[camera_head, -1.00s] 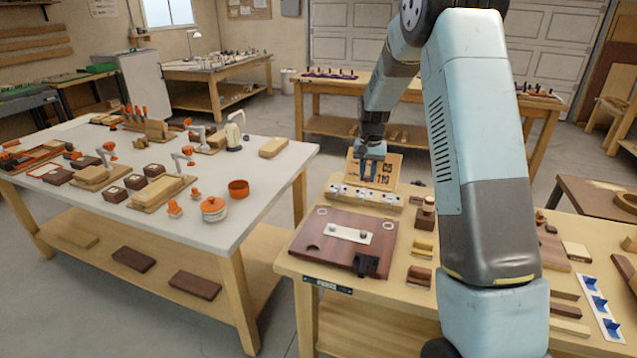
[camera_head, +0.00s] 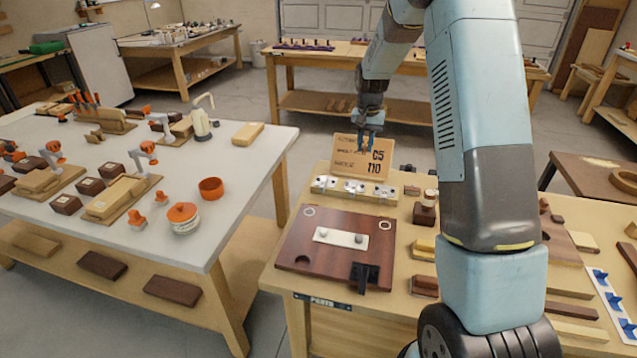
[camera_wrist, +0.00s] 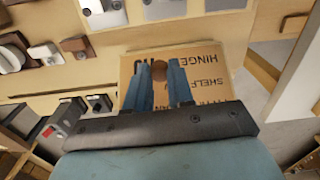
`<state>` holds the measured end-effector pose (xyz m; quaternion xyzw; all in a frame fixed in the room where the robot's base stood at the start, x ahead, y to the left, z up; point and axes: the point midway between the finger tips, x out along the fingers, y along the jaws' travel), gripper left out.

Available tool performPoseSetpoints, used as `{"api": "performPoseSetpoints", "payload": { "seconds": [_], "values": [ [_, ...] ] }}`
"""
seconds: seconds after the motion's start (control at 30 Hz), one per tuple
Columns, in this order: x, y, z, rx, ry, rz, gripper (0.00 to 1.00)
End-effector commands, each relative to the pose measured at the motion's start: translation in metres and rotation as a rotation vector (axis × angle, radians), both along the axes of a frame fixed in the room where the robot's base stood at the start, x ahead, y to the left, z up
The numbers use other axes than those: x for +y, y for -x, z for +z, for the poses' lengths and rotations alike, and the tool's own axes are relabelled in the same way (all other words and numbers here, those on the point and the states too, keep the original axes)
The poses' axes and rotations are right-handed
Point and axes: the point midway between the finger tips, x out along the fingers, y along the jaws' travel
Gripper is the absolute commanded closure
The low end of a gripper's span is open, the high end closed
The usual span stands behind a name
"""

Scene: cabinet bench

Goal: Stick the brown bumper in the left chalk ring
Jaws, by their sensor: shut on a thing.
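The dark red-brown door panel (camera_head: 330,262) lies flat on the bench. The left chalk ring (camera_head: 309,211) is a small pale ring near its far left corner. A second ring (camera_head: 384,225) is near its far right corner. My gripper (camera_head: 369,148) is above the bench behind the panel, in front of the sign and well away from the left ring. In the wrist view its blue fingers (camera_wrist: 160,75) are close together around a small brown round thing (camera_wrist: 157,70), which seems to be the brown bumper. It is too small to make out in the head view.
A lettered cardboard sign (camera_head: 350,160) stands behind a wooden rack with metal hinges (camera_head: 352,190). A pale strip with two knobs (camera_head: 341,237) and a black block (camera_head: 364,276) are on the panel. Several wooden blocks lie right of it. A white table (camera_head: 235,165) stands left.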

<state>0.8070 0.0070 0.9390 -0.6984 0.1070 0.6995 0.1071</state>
Motion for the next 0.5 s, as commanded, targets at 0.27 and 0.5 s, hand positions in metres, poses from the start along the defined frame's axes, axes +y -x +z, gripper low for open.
{"api": "performPoseSetpoints", "payload": {
  "seconds": [0.27,0.5],
  "values": [
    [0.005,0.000,0.000,0.000,0.000,0.010,0.92],
    [0.054,0.028,-0.006,0.002,-0.003,0.162,0.92]
  ]
}}
